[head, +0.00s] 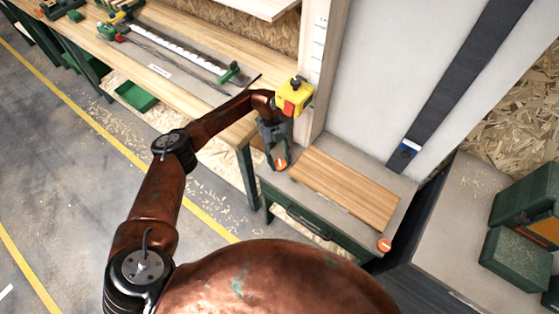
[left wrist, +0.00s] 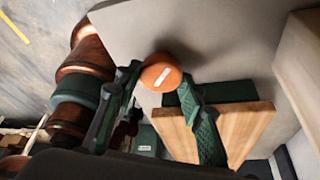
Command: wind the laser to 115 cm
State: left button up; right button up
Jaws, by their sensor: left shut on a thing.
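A yellow box with a red part (head: 295,97), which looks like the laser, sits at the lower part of a pale upright post (head: 318,75). The post carries small marks higher up, too small to read. My left gripper (head: 276,150) is at the left end of the grey bench, below the yellow box. It is shut on an orange knob (head: 281,164). In the left wrist view the knob (left wrist: 160,74) has a white mark on its face and sits between my two fingers (left wrist: 160,100). My right gripper is out of view.
A wooden board (head: 345,188) lies on the grey bench beside the knob. A second orange knob (head: 385,245) is at the bench's front right. Green cases (head: 520,255) are at the right, a long workbench (head: 165,70) at upper left.

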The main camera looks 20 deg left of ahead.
pick_arm(q)
jog(key=o, duration=1.2)
jog(key=shift+c, duration=0.2)
jog(key=v, duration=0.7)
jog(key=shift+r, duration=0.2)
jog(key=shift+a, duration=0.15)
jog(key=shift+c, duration=0.7)
